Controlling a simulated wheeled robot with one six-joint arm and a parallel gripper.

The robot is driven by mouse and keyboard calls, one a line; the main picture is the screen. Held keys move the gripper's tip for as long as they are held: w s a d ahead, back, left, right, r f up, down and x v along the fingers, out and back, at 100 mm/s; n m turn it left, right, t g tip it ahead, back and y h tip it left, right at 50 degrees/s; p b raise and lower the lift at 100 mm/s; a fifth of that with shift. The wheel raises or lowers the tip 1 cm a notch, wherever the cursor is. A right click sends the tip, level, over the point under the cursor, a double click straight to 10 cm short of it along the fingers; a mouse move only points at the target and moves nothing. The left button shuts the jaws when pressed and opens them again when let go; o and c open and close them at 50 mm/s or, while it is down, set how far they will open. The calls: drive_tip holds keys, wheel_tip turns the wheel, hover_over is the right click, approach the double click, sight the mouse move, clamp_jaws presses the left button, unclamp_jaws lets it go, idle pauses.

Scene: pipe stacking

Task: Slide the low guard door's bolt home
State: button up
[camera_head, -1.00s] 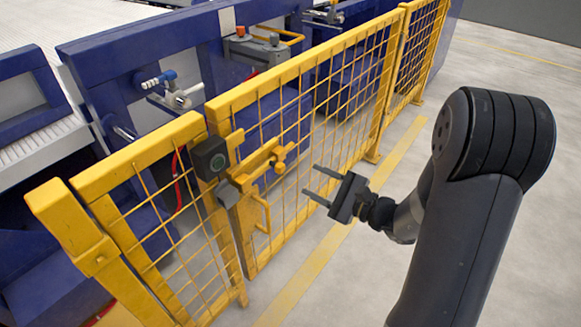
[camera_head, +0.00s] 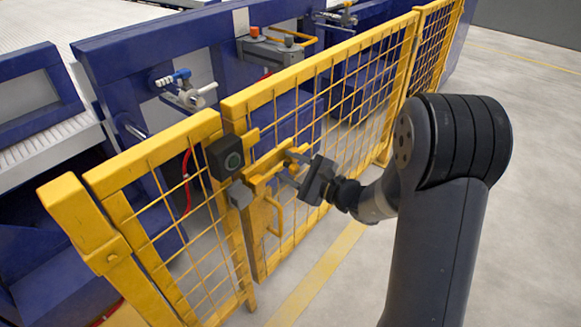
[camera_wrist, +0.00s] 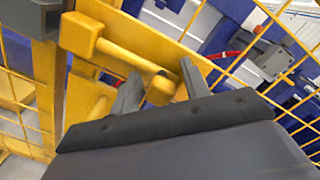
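The low guard door (camera_head: 300,150) is a yellow frame with wire mesh. Its yellow bolt (camera_head: 268,168) lies along the door's upper left part, pointing toward the post side. In the wrist view the bolt's yellow bar (camera_wrist: 120,52) ends in a knob (camera_wrist: 159,88). My gripper (camera_head: 289,168) is at the bolt's right end. In the wrist view my gripper (camera_wrist: 160,84) is open, with one finger on each side of the knob. I cannot tell whether the fingers touch it. The gripper hides part of the bolt in the head view.
A yellow pull handle (camera_head: 275,215) hangs below the bolt. Blue machinery (camera_head: 130,80) stands behind the fence. Clear floor lies right of the door.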

sight(267, 177)
clamp_jaws()
drive_tip(key=s+a+b, duration=0.1)
drive_tip(key=s, duration=0.1)
drive_tip(key=s+a+b, duration=0.1)
drive_tip(key=a, duration=0.1)
drive_tip(key=shift+s, duration=0.4)
drive_tip(key=shift+s+a+r+b, duration=0.1)
drive_tip(key=shift+s+a+b, duration=0.25)
drive_tip(key=shift+s, duration=0.1)
drive_tip(key=shift+o, duration=0.6)
unclamp_jaws()
drive_tip(key=shift+s, duration=0.1)
drive_tip(key=p+v, duration=0.2)
drive_tip(key=v, duration=0.8)
drive_tip(key=shift+s+d, duration=0.25)
drive_tip(key=shift+s, duration=0.05)
drive_tip(key=shift+w, duration=0.1)
